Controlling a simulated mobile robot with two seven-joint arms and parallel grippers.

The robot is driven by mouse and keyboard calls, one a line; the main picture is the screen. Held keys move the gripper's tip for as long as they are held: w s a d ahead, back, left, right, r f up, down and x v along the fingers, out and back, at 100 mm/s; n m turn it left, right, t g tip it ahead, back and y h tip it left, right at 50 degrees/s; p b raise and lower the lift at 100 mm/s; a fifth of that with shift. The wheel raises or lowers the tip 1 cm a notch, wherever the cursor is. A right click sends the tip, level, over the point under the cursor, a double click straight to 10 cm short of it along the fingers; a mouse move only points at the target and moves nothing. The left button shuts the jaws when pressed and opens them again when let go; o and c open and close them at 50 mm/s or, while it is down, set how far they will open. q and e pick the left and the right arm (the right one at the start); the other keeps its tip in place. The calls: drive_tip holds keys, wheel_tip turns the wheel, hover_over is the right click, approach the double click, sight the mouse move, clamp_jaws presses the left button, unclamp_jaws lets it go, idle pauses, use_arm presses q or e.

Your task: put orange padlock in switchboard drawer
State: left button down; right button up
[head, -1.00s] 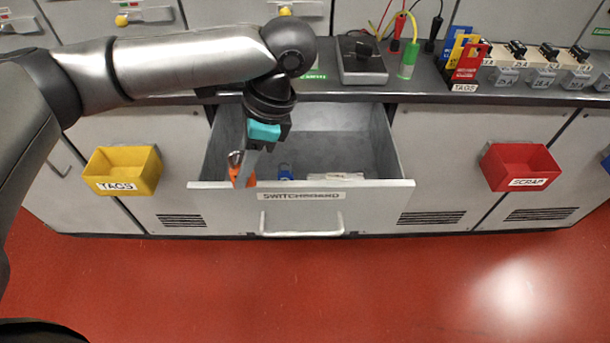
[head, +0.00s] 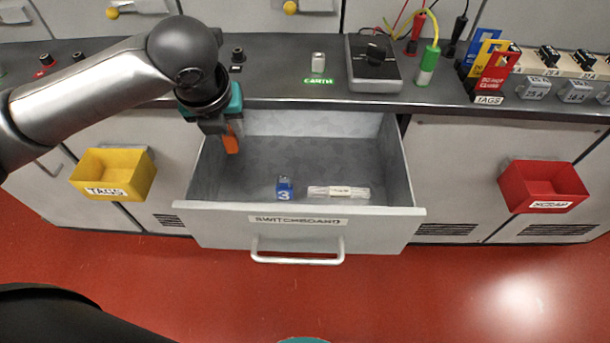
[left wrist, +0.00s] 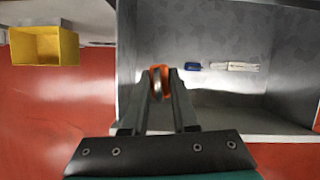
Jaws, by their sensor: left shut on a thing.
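My left gripper (head: 224,136) is shut on the orange padlock (head: 231,145) and holds it over the left part of the open switchboard drawer (head: 385,222). The left wrist view shows the padlock (left wrist: 160,70) between the two fingertips (left wrist: 161,84), with its metal shackle toward the camera. The gripper partly hides the padlock in the head view. The padlock appears to hang above the drawer floor, near the left wall. My right gripper is not clearly seen.
A blue object marked 3 (head: 284,190) and a clear labelled tube (head: 339,192) lie in the drawer near its front. The rest of its floor is bare. A yellow TAGS bin (head: 113,175) hangs left, a red bin (head: 545,187) right. The worktop (head: 290,90) overhangs the drawer's back.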

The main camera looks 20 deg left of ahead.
sight(232, 144)
use_arm(q)
drive_tip(key=shift+w+a+m, duration=0.25)
drive_tip(key=shift+w+m, duration=0.15)
drive_tip(key=shift+m, duration=0.2)
drive_tip(key=shift+f, duration=0.25)
wheel_tip(232, 144, down, 3)
drive_tip(key=shift+b, duration=0.95)
drive_tip(key=shift+f+h, duration=0.3)
drive_tip(key=shift+f, duration=0.15)
use_arm(e)
drive_tip(key=w+a+b, duration=0.3)
drive_tip(key=w, duration=0.5)
use_arm(q)
wheel_tip(232, 144, down, 11)
drive_tip(key=shift+r+b, duration=0.1)
drive_tip(key=shift+b, duration=1.1)
drive_tip(key=shift+f+b, duration=0.5)
drive_tip(key=shift+f, duration=0.6)
drive_tip(key=shift+f+b, duration=0.45)
drive_tip(key=shift+f, duration=0.75)
use_arm(e)
drive_tip(key=w+a+r, duration=0.4)
drive_tip(key=w+r, duration=0.1)
drive_tip(key=r, duration=0.4)
drive_tip(key=shift+w+t+y, duration=0.25)
drive_tip(key=shift+t+y, duration=0.05)
